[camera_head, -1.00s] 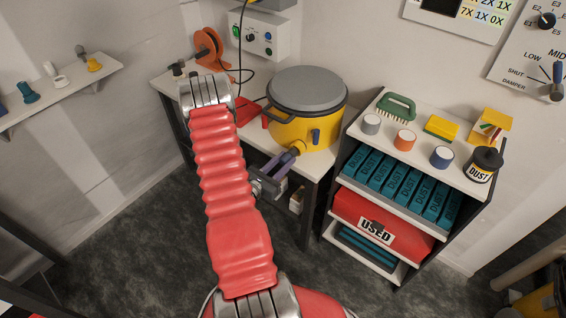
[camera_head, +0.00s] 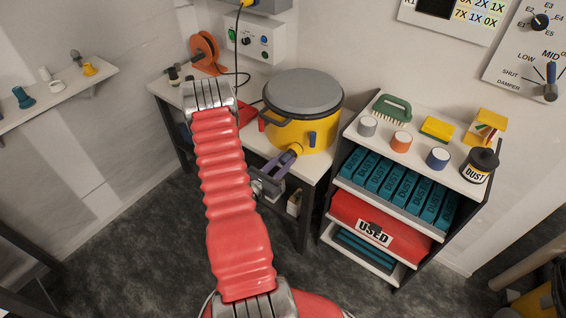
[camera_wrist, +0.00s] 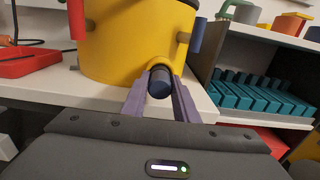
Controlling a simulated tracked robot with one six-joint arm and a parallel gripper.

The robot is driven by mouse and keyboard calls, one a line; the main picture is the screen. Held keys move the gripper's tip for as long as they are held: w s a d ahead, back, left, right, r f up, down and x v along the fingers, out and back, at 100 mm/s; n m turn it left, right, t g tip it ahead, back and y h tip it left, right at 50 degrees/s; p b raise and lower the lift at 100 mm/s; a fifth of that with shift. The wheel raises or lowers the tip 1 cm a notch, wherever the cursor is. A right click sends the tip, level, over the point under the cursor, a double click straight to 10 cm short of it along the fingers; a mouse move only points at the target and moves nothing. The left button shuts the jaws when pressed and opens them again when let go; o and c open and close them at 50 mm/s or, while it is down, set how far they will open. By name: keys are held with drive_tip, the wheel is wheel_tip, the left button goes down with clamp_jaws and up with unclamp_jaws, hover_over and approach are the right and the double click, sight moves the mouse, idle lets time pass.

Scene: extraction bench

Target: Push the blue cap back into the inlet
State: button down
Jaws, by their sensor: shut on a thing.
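A yellow canister (camera_head: 299,132) with a grey lid (camera_head: 304,91) stands on the white bench. Its short yellow inlet (camera_head: 295,150) points out toward me. In the wrist view the canister (camera_wrist: 117,50) fills the upper middle. My gripper (camera_head: 286,162) is in front of the inlet. In the wrist view its two purple fingers (camera_wrist: 159,90) lie either side of the cap, shut on it. How deep the cap sits in the inlet is hidden.
A shelf unit (camera_head: 346,228) on the right holds a green brush (camera_head: 393,108), several small cups and a dust pot (camera_head: 480,165). A red tray (camera_wrist: 30,63) and an orange reel (camera_head: 207,51) are on the bench, left of the canister.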

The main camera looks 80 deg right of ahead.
drive_tip(key=shift+s+d, duration=0.3)
drive_tip(key=shift+d, duration=0.3)
drive_tip(key=c, duration=1.3)
unclamp_jaws()
drive_tip(key=shift+w+a, duration=0.1)
drive_tip(key=shift+a, duration=0.05)
drive_tip(key=v, duration=1.3)
drive_tip(key=shift+a, duration=0.2)
drive_tip(key=shift+w+f, duration=0.1)
